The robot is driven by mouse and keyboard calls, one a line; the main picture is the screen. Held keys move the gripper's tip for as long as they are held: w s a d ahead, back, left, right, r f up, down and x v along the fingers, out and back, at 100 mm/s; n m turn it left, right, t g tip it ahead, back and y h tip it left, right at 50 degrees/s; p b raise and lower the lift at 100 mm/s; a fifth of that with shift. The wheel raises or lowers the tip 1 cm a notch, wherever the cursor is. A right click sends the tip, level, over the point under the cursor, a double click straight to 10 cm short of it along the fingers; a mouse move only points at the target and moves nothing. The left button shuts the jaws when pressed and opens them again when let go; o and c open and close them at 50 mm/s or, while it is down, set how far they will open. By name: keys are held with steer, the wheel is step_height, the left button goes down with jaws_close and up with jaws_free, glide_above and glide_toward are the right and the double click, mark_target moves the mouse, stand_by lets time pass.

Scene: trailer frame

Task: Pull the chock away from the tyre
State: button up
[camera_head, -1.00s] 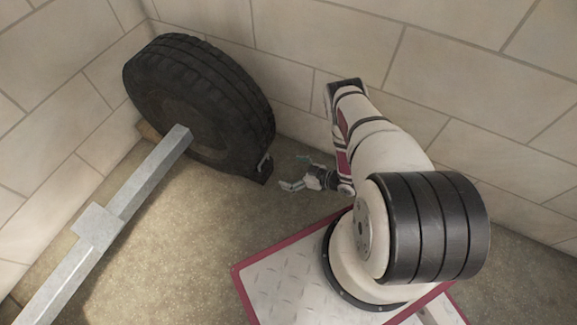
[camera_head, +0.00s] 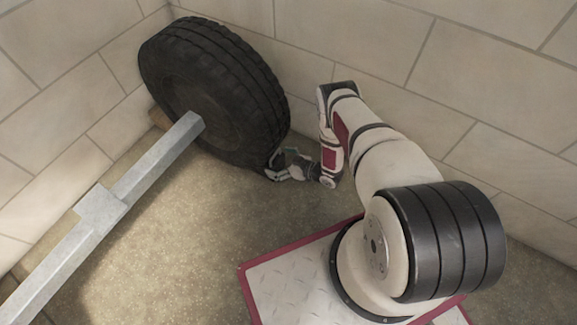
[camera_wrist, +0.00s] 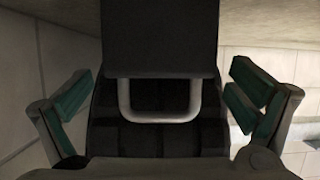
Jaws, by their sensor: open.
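The black tyre (camera_head: 205,85) stands upright near the wall corner at upper left. In the wrist view, the dark chock (camera_wrist: 160,40) fills the top middle. Its pale U-shaped handle (camera_wrist: 160,119) shows below it, in front of dark tread. In the head view my gripper (camera_head: 278,166) is at the tyre's lower right edge and hides most of the chock. My gripper also shows in the wrist view (camera_wrist: 160,88), with its green-padded fingers wide apart on either side of the handle. I cannot see any finger touching it.
A grey metal beam (camera_head: 155,165) runs from the tyre's hub to the lower left. A brown block (camera_head: 158,118) shows behind the tyre. Tiled walls (camera_head: 330,40) stand close behind. The floor (camera_head: 210,235) between beam and my base is clear.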

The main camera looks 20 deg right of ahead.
steer(key=shift+b+x, duration=0.3)
steer(key=shift+x, duration=0.8)
steer(key=shift+c, duration=0.2)
steer(key=c, duration=1.9)
steer(key=shift+d, duration=0.1)
